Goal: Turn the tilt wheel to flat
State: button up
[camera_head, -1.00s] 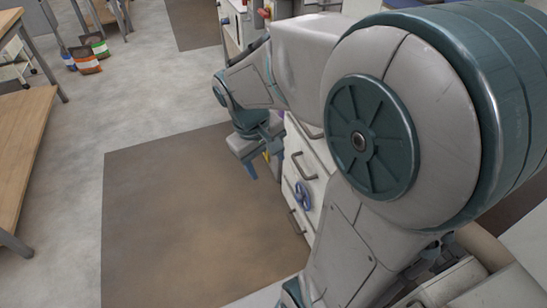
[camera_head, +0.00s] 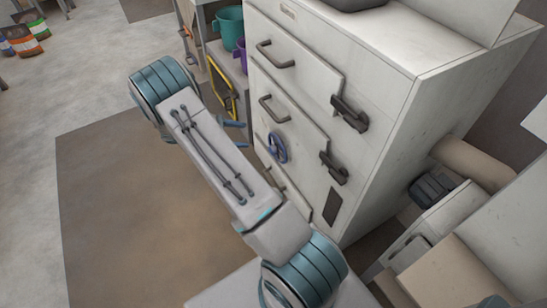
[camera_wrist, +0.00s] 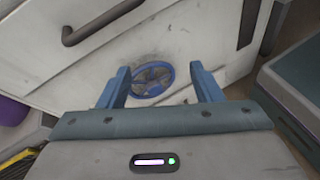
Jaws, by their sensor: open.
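The tilt wheel is a small blue handwheel (camera_head: 277,147) on the front of the white machine cabinet, beside and below a dark bar handle. In the wrist view the blue wheel (camera_wrist: 153,79) shows between and beyond my fingers, its lower part near the left finger. My gripper (camera_wrist: 160,75) is open, with two blue fingers pointing at the cabinet front. In the head view the blue fingertips (camera_head: 233,132) are left of the wheel, with a gap between. Nothing is held.
The cabinet (camera_head: 385,105) has dark bar handles (camera_head: 277,55) and black latches (camera_head: 349,114) on its front. A teal bucket (camera_head: 229,27) and a yellow-framed item (camera_head: 221,88) stand beyond. Brown floor mat (camera_head: 110,190) is clear at left.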

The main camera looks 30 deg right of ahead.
aim_at(273, 150)
notch_tip(273, 150, down, 20)
jog(key=w+d+n+t+h+b, duration=0.1)
jog(key=w+n+t+h+b, duration=0.2)
jog(key=n+h+b, duration=0.25)
jog(key=shift+n+y, duration=0.25)
jog(key=d, duration=0.4)
jog(key=d+b, duration=0.1)
jog(key=d, duration=0.4)
jog(key=s+d+b, duration=0.1)
jog(key=d, duration=0.4)
jog(key=shift+c, duration=0.3)
jog(key=c, duration=1)
grip_shut()
